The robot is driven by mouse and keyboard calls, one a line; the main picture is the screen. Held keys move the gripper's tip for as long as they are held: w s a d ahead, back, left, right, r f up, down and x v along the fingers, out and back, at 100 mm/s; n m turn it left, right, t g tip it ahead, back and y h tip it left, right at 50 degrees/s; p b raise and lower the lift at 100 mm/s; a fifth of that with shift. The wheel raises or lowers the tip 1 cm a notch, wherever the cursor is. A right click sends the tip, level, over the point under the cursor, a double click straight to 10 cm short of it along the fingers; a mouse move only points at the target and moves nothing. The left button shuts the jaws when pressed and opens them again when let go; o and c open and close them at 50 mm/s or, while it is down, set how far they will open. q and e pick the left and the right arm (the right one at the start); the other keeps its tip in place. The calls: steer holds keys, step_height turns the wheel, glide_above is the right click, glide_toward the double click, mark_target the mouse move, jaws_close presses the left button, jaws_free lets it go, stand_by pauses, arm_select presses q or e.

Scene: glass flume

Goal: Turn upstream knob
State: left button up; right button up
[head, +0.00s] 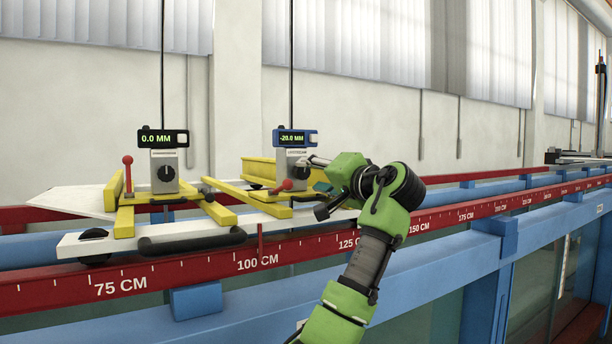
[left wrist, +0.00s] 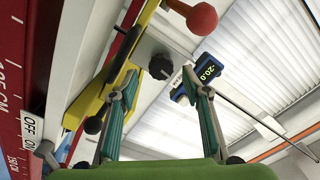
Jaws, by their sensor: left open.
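Two point gauges stand on the carriage over the flume. The left gauge has a black display (head: 163,138) reading 0.0 MM and a black knob (head: 166,173) on its grey box. The right gauge has a blue-cased display (head: 295,138) reading -20.0 MM, also in the left wrist view (left wrist: 207,70). My left gripper (head: 314,182) is open in front of the right gauge and covers part of its box. In the left wrist view, that gauge's black knob (left wrist: 161,66) appears between the open fingertips (left wrist: 160,82), with gaps on both sides. My right gripper is out of view.
Yellow carriage bars (head: 124,222) and the red scale rail (head: 190,275) lie below. A wall stands behind.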

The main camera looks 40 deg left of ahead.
arm_select(q)
steer(key=v, duration=0.7)
steer(key=shift+d, duration=0.35)
steer(key=shift+s, duration=0.1)
